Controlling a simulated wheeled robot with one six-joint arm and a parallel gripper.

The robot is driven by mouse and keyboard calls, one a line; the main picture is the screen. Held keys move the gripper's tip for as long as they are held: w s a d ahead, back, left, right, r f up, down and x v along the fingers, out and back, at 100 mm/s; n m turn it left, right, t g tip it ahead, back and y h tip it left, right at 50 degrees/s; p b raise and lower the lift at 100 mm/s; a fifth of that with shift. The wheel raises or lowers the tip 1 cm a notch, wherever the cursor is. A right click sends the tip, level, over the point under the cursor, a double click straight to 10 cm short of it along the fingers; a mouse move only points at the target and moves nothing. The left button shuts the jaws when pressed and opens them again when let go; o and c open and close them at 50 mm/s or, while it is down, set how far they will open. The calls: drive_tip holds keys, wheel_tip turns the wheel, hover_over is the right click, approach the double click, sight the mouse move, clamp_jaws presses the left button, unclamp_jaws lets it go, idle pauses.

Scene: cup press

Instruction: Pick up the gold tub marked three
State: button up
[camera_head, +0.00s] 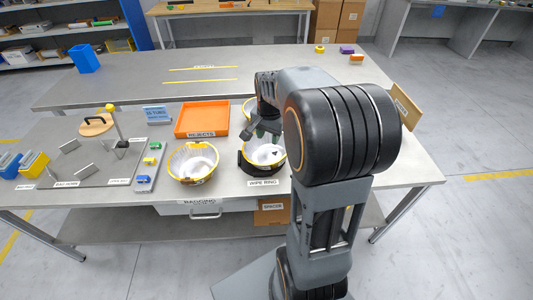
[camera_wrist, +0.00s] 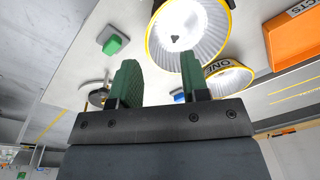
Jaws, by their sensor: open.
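Gold-rimmed tubs with pale ribbed insides stand on the grey table. In the head view one tub (camera_head: 193,163) is left of centre. Another tub (camera_head: 264,152) sits in the black holder above the WIPE RING label (camera_head: 262,182). A third tub (camera_head: 249,104) shows only partly behind my arm. No three can be read on any of them. My gripper (camera_head: 264,130) is above the holder tub, partly hidden by my arm. In the wrist view its green fingers (camera_wrist: 158,78) are apart and empty. One tub (camera_wrist: 188,32) lies beyond them, and another (camera_wrist: 228,80) reads ONE.
An orange REJECTS tray (camera_head: 202,119) lies behind the left tub. A small button panel (camera_head: 149,168) and a board with upright blocks (camera_head: 90,160) are to the left. A tan labelled board (camera_head: 405,105) stands at the right. The back table is mostly clear.

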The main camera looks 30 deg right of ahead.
sight(281, 156)
drive_tip(key=d+f+m, duration=0.1)
drive_tip(key=d+f, duration=0.1)
drive_tip(key=f, duration=0.2)
drive_tip(key=w+d+f+m, duration=0.1)
drive_tip(key=d+f+m, duration=0.1)
drive_tip(key=f, duration=0.2)
drive_tip(key=w+d+f+m+g, duration=0.1)
drive_tip(key=d+f, duration=0.2)
drive_tip(key=f, duration=0.1)
drive_tip(key=shift+w+f+m, duration=0.25)
drive_tip(key=shift+f+m, duration=0.05)
drive_tip(key=shift+f, duration=3.3)
drive_tip(key=shift+c, duration=0.2)
clamp_jaws()
